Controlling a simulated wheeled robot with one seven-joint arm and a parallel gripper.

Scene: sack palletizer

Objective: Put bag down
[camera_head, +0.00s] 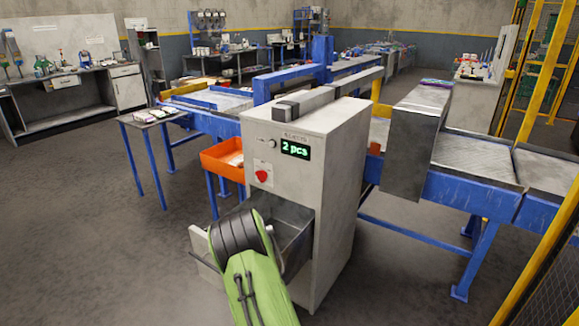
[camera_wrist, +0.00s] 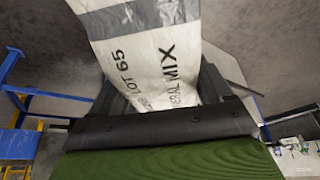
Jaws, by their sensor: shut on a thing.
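My gripper (camera_wrist: 162,88) is shut on the lower part of the bag, with a dark finger on each side. The bag's far end runs out of the frame. In the head view my green arm reaches into the metal bin at the front of the grey machine (camera_head: 325,150). The bag and fingertips are hidden there behind my arm. I cannot tell whether the bag touches the bin.
The machine's display (camera_head: 295,149) reads "2 pcs" above a red button (camera_head: 262,176). An orange bin (camera_head: 222,162) hangs at its left. A blue-framed conveyor (camera_head: 450,190) runs behind it. A small table (camera_head: 150,118) stands left. The floor at the left is clear.

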